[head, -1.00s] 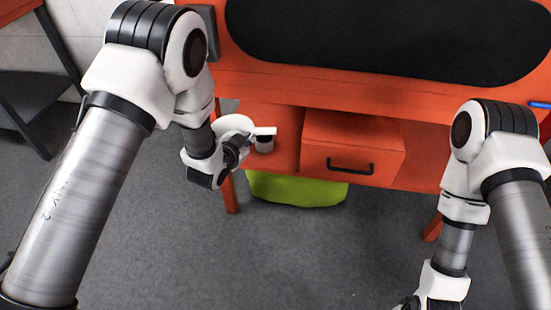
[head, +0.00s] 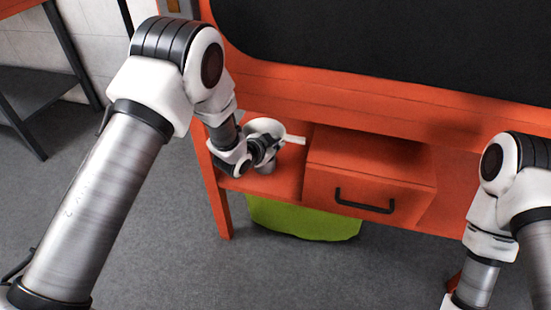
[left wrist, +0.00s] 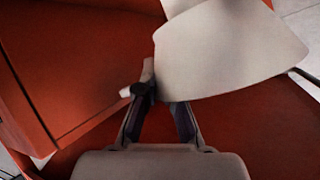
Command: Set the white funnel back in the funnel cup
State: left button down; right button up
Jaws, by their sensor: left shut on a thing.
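My left gripper (head: 276,145) is over the orange shelf left of the drawer, shut on the white funnel (head: 265,126). In the left wrist view the funnel (left wrist: 228,48) is large, just beyond the fingers (left wrist: 162,100), and a narrow pale part shows by the left finger. A small grey-white cylinder (head: 267,167), perhaps the funnel cup, stands on the shelf just below the gripper, partly hidden. I cannot tell whether the funnel touches it. My right gripper is outside the picture.
The orange drawer (head: 368,178) with a black handle is close to the right of the left gripper. The orange bench with a black top (head: 390,45) is above. A green bin (head: 305,218) sits under the shelf. Open grey floor lies in front.

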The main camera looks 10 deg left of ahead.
pick_arm(q)
notch_tip(320, 180, down, 4)
jog(key=shift+w+f+b, duration=0.1)
jog(key=shift+f+b, duration=0.1)
jog(key=shift+b, duration=0.45)
jog(key=shift+f, duration=0.25)
jog(key=c, duration=1.3)
grip_release()
jog(key=shift+r, duration=0.1)
